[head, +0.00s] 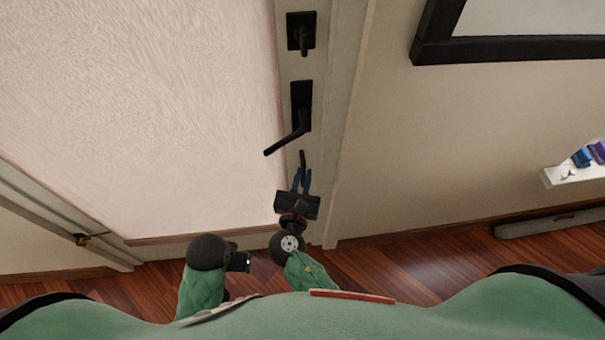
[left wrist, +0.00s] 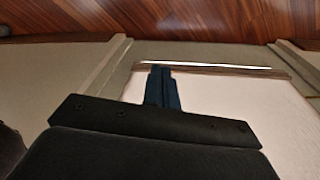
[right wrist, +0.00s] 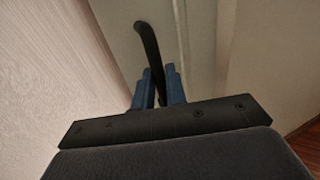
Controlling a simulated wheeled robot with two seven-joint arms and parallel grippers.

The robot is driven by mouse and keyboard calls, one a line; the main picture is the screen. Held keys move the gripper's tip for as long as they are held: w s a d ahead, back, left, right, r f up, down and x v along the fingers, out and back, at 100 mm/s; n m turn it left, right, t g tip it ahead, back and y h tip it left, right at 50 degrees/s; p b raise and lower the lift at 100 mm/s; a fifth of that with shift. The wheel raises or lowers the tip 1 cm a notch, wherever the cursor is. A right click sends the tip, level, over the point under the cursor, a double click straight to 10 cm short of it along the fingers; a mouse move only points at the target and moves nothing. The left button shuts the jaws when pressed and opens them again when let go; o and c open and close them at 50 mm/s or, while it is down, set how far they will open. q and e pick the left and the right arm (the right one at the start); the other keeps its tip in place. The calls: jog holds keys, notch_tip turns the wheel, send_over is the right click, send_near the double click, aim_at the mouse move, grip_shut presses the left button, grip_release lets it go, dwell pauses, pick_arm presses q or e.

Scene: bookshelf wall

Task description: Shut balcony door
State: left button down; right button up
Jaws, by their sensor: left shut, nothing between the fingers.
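The balcony door has a large pale panel (head: 150,110), and its frame strip on the right carries several black fittings. The upper lever handle (head: 301,105) slants down to the left. Whether the door is ajar is unclear.
A wall with a dark-framed picture (head: 500,50) is right of the door. A white shelf (head: 572,174) with coloured items juts out at the far right. A grey long object (head: 550,220) lies along the wall. The wooden floor (head: 400,265) between is clear.

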pick_arm(q)
jog(key=shift+s, duration=0.25)
pick_arm(e)
jog(key=shift+s+d+r, duration=0.1)
jog(key=shift+s, duration=0.1)
jog(key=shift+w, duration=0.1)
